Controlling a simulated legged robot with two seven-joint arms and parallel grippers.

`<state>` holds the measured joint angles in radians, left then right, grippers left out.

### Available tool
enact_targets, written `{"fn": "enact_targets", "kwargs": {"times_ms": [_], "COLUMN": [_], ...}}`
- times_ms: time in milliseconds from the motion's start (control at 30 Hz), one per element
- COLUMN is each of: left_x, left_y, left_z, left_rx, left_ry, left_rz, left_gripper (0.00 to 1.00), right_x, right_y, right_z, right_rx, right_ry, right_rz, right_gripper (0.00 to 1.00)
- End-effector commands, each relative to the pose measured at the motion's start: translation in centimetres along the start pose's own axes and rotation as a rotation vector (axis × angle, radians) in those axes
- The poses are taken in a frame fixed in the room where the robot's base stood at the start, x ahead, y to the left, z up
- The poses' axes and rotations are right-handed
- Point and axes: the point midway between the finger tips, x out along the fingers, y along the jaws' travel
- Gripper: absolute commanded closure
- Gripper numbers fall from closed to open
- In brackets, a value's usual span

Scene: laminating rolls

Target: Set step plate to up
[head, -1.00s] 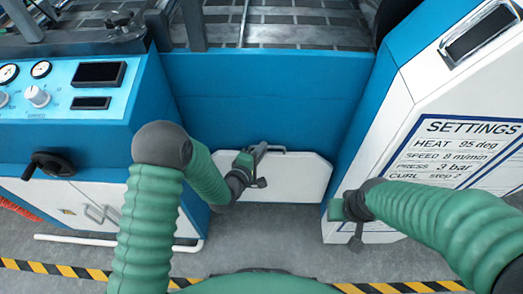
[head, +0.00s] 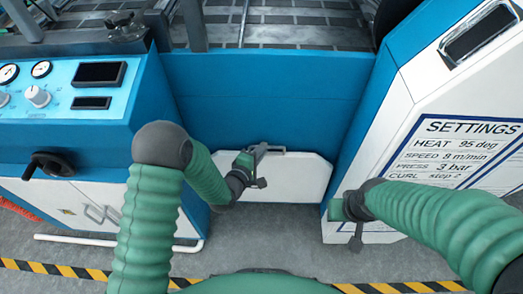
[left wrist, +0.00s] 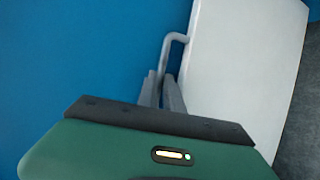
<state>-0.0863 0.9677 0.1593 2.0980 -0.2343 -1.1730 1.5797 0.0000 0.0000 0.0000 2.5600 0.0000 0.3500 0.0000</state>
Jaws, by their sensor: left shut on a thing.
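The step plate (head: 295,180) is a white panel with cut corners, low in front of the blue machine panel. It has a thin grey bar handle (head: 278,149) along its top edge. My left gripper (head: 262,150) is at the left part of this handle and shut on it. In the left wrist view, the fingers (left wrist: 161,92) close around the lower end of the handle (left wrist: 177,39), with the white plate (left wrist: 230,70) to the right. The plate's exact tilt is hard to tell. My right gripper (head: 356,236) hangs by the right cabinet; its fingers are too small to read.
The left console (head: 100,125) has gauges, knobs and a black crank (head: 48,165). The right white cabinet (head: 400,120) carries a settings sheet (head: 450,155) reading "CURL step 2". A white floor rail (head: 110,242) and striped floor tape (head: 60,270) lie below. Grey floor is clear before the plate.

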Motion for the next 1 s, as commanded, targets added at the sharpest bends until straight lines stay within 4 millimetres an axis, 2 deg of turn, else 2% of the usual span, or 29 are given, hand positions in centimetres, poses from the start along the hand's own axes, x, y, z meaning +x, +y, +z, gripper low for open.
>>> {"fn": "enact_targets", "kwargs": {"times_ms": [400, 633, 867, 900, 1000], "left_x": [-0.1, -2.0, -1.9, -1.9, -1.9], "left_y": [-0.4, -1.2, -1.3, -1.3, -1.3], "left_z": [0.5, 1.4, 1.4, 1.4, 1.3], "left_rx": [-0.001, -0.004, -0.002, -0.002, -0.002], "left_ry": [-0.01, -0.011, -0.011, -0.011, -0.009], "left_rz": [-0.009, -0.012, -0.012, -0.012, -0.01], "left_gripper": [1.0, 1.0, 1.0, 0.84, 0.71], "right_x": [0.0, -0.8, -0.6, -0.6, -0.6], "right_y": [0.0, 0.0, 0.0, 0.0, 0.0], "right_z": [0.0, -0.2, -0.1, -0.1, -0.1], "right_rx": [0.0, 0.0, 0.0, 0.0, 0.0], "right_ry": [0.0, 0.0, 0.0, 0.0, 0.0], "right_rz": [0.0, 0.0, 0.0, 0.0, 0.0], "right_gripper": [0.67, 0.67, 0.67, 0.67, 0.67]}}
